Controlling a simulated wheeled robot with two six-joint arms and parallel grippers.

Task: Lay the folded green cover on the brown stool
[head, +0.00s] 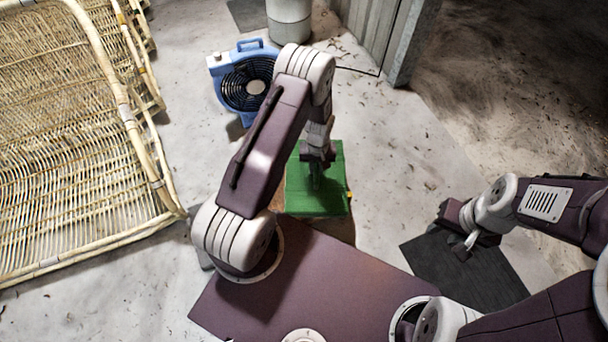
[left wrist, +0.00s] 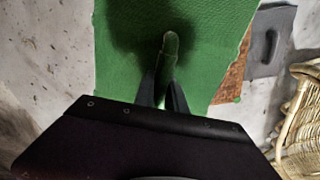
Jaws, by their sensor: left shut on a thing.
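The green cover (head: 298,196) lies spread flat as a rough rectangle near the middle of the head view. It also fills the middle of the left wrist view (left wrist: 125,60). My left gripper (head: 317,180) points down onto it and is shut on a raised green ridge of it, seen between the fingers in the left wrist view (left wrist: 165,82). A brown surface (left wrist: 232,80) shows beside the cover's edge, apparently the stool under it; the rest is hidden. My right gripper (head: 458,235) is low at the right, away from the cover; its jaw gap is unclear.
A blue fan (head: 246,82) stands behind the cover, with a grey cylinder (head: 289,22) further back. Rattan furniture (head: 70,140) fills the left side. A dark mat (head: 465,275) lies under my right gripper. Concrete floor right of the cover is clear.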

